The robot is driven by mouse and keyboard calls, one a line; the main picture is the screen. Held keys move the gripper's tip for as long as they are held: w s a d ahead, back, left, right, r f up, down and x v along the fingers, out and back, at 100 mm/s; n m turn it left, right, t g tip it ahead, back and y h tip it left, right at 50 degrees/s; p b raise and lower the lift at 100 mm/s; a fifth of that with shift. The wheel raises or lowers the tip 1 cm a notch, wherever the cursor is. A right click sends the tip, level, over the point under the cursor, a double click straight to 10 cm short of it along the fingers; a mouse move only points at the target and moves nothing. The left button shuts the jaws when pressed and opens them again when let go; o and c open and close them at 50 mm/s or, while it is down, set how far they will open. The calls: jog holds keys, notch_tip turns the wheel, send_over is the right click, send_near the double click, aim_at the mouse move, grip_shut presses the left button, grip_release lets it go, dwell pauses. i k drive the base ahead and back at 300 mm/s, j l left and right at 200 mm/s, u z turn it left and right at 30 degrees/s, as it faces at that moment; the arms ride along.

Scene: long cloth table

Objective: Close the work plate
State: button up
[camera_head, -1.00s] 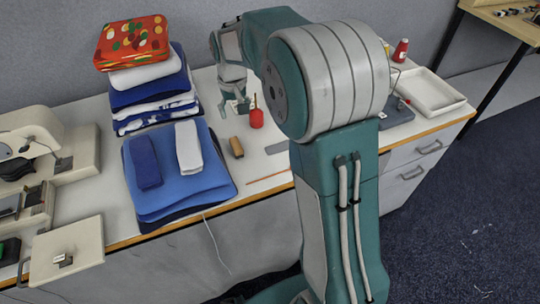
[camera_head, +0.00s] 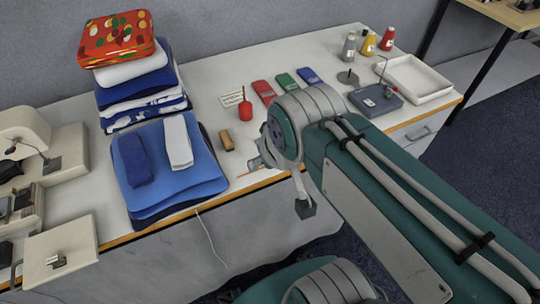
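The work plate (camera_head: 62,252) is a flat cream plate with a small metal fitting on top. It sits at the lower left, swung out beyond the table's front edge from the cream sewing machine (camera_head: 38,135). The machine is cut off by the left picture edge. My gripper (camera_head: 300,200) hangs near the table's front edge, well to the right of the plate and apart from it. My wrist hides part of it, so its opening is unclear. I see nothing held in it.
Folded blue cloths (camera_head: 200,178) and a taller cloth stack with a red patterned tin (camera_head: 118,38) stand between the machine and my gripper. A red pincushion-like item (camera_head: 245,108), a wooden block (camera_head: 226,140) and a white tray (camera_head: 415,82) lie farther right.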

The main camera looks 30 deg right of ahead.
aim_at(75, 241)
jog(key=j+u, duration=0.25)
jog(key=j, duration=1)
jog(key=j+u, duration=0.25)
jog(key=j, duration=1.05)
jog(key=i+j+z, duration=0.35)
jog(key=j+z, duration=0.15)
jog(key=l, duration=0.35)
jog(key=u, duration=0.05)
